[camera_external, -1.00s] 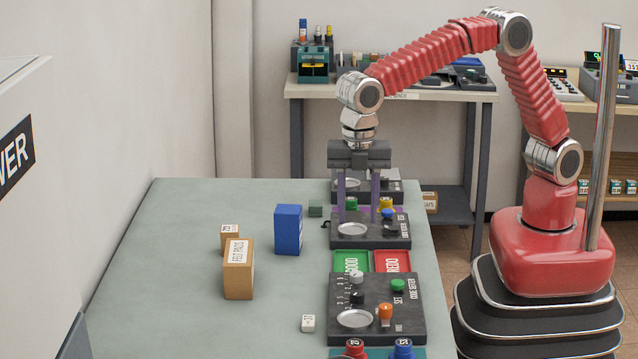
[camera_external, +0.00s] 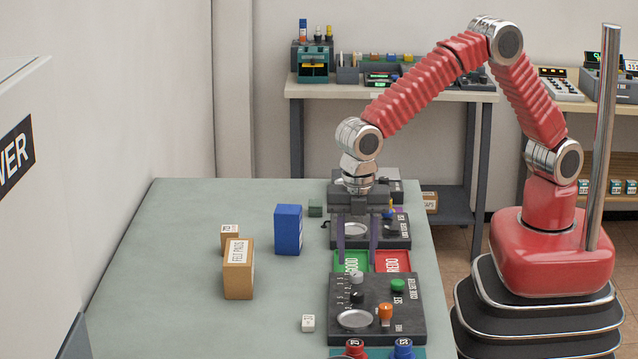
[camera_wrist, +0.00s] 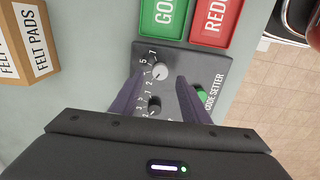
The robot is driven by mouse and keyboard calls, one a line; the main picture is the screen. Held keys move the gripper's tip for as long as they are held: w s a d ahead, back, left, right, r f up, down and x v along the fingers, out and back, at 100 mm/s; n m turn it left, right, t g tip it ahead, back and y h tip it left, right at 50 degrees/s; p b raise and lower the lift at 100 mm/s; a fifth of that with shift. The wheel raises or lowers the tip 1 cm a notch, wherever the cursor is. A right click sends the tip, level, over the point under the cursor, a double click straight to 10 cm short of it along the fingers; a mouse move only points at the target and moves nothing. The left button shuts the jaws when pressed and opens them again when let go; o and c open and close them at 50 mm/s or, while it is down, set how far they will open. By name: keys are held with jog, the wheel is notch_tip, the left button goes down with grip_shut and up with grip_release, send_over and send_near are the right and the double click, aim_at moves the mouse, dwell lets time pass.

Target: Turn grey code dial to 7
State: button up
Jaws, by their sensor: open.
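The grey code dial (camera_external: 357,277) sits on the dark code setter panel (camera_external: 402,313), at its far left part, with a printed number scale beside it. In the wrist view the grey dial (camera_wrist: 159,73) shows between my fingertips, and a 5 and a 7 are readable near it. I cannot tell which number it points to. A black dial (camera_external: 356,297) sits just nearer the camera on the same panel; it also shows in the wrist view (camera_wrist: 154,104). My gripper (camera_external: 357,257) is open and points down, with its fingers appearing above the panel's far edge. No contact shows.
Green (camera_external: 351,261) and red (camera_external: 393,261) trays lie just beyond the panel. A green button (camera_external: 398,285), an orange knob (camera_external: 385,311) and a metal dish (camera_external: 356,319) are on it. A felt pads box (camera_external: 238,270) and a blue box (camera_external: 288,230) stand left. The left table is mostly clear.

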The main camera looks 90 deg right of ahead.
aim_at(356, 273)
jog(key=shift+f, duration=2.05)
jog(key=shift+c, duration=0.2)
jog(key=c, duration=1)
